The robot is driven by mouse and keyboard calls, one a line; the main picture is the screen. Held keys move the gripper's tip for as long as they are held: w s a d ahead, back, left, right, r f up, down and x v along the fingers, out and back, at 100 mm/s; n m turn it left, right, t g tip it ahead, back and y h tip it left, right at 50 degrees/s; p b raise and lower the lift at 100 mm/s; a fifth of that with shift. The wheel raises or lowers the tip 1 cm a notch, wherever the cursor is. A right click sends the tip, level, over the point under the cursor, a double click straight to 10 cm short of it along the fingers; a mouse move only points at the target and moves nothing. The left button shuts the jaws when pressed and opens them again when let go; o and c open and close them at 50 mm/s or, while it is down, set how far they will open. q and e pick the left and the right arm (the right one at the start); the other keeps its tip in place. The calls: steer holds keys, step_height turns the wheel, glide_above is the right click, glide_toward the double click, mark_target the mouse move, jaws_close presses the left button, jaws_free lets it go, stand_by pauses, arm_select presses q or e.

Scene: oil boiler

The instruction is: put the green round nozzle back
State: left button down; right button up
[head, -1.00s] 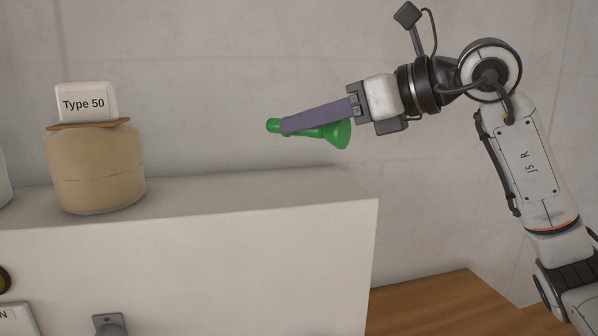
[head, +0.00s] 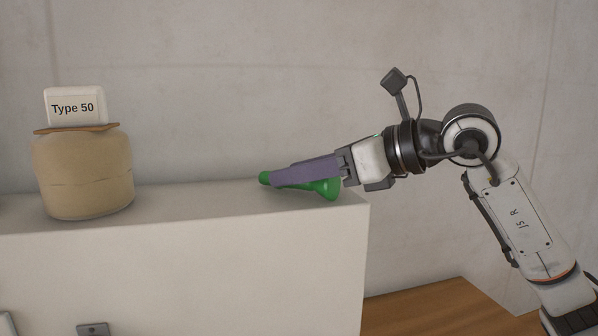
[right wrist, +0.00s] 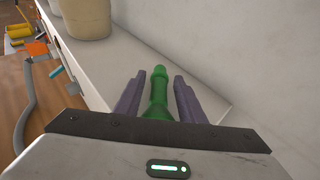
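The green nozzle (head: 328,188) is at the right end of the white boiler's top (head: 215,200), lying on its side. Its narrow end points left and its flared end faces my right gripper's palm. In the right wrist view the nozzle (right wrist: 158,95) lies between the two purple fingers, with a small gap on each side. My right gripper (head: 275,178) is open around it, low over the top; the near finger hides part of the nozzle in the head view. My left gripper is not in view.
A tan jar (head: 83,175) with a "Type 50" sign (head: 73,107) stands at the left on the boiler top. The surface between jar and nozzle is clear. A wall is behind, and a wooden surface (head: 425,310) lies lower right.

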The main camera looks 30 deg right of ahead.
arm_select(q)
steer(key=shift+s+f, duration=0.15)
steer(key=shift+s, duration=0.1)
arm_select(e)
steer(key=shift+o, duration=0.3)
steer(key=shift+r, duration=0.15)
steer(key=shift+s+d, duration=0.1)
steer(key=shift+s, duration=0.05)
arm_select(q)
steer(key=b, duration=0.1)
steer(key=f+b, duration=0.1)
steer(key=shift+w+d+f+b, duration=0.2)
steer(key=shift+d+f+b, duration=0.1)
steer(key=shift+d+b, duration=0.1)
arm_select(e)
steer(key=v, duration=1.1)
steer(key=shift+s, duration=0.3)
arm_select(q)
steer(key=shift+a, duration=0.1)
arm_select(e)
steer(key=shift+d, duration=0.15)
